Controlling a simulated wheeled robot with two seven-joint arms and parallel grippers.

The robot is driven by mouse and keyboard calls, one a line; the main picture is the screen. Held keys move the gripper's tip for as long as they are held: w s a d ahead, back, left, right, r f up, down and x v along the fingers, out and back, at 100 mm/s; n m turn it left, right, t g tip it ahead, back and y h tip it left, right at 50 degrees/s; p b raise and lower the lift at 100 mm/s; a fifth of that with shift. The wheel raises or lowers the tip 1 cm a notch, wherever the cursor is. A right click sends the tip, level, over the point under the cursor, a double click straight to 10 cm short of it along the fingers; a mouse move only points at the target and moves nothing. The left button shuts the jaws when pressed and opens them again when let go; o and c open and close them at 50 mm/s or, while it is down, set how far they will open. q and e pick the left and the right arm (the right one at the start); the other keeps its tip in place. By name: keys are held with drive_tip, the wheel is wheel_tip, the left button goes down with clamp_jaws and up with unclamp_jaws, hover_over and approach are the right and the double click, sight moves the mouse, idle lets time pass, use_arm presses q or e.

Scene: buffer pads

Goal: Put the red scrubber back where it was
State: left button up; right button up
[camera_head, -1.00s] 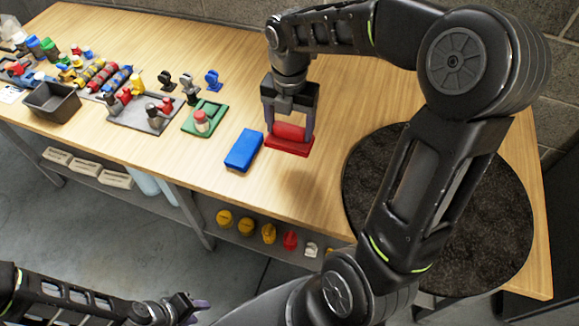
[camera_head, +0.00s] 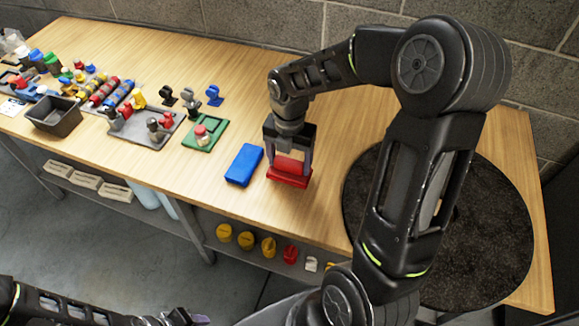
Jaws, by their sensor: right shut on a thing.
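The red scrubber (camera_head: 289,174), a red block with a rounded top grip, is in my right gripper (camera_head: 288,157). The gripper points down and its fingers are shut on the grip. The scrubber is at or just above the wooden table, right of the blue pad (camera_head: 244,164), with a narrow gap between them. I cannot tell whether its underside touches the wood. My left gripper (camera_head: 187,318) is at the bottom edge, in front of the table and far from the scrubber; its fingers are partly cut off.
A green tray (camera_head: 198,146) with a red-topped jar stands left of the blue pad. A grey tray, a dark bin (camera_head: 53,114) and several small parts fill the table's left. A round dark mat (camera_head: 490,240) lies to the right, partly behind my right arm.

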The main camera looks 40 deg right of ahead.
sight(289, 168)
drive_tip(key=shift+f, duration=1.45)
drive_tip(key=shift+f, duration=0.2)
drive_tip(key=o, duration=1.3)
drive_tip(key=shift+r, duration=0.1)
wheel_tip(289, 168, up, 12)
drive_tip(key=shift+r, duration=0.1)
